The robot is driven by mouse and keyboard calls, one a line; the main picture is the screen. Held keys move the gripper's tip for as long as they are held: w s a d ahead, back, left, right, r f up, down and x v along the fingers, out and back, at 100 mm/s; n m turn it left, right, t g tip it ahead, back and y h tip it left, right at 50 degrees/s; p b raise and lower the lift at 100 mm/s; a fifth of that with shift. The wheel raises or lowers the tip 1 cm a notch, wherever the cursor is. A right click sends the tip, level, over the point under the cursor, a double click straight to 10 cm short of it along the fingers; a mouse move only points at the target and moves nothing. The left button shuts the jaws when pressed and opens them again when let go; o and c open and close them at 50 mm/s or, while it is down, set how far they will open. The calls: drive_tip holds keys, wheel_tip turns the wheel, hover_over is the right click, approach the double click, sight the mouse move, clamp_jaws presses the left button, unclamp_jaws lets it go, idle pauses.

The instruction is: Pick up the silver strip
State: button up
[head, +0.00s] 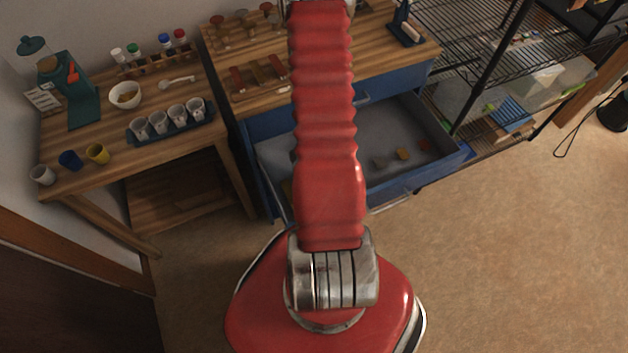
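I cannot make out a silver strip for certain. A wooden tray (262,92) on the workbench holds a few strips side by side, a red one (237,78) and brownish ones (259,73). My red arm covers the tray's right end, so anything there is hidden. My arm reaches up across the middle of the head view, over the workbench. My gripper is beyond the top edge and does not show.
A left table (110,178) carries cups, a white bowl (125,95), a blue tray (170,128) of cups and a green machine (82,105). A wire shelf (470,45) stands right. The open drawer juts out. The floor (520,260) at right is clear.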

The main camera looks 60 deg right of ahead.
drive_tip(key=shift+f, duration=0.1)
drive_tip(key=shift+c, duration=0.2)
clamp_jaws()
idle(0.5)
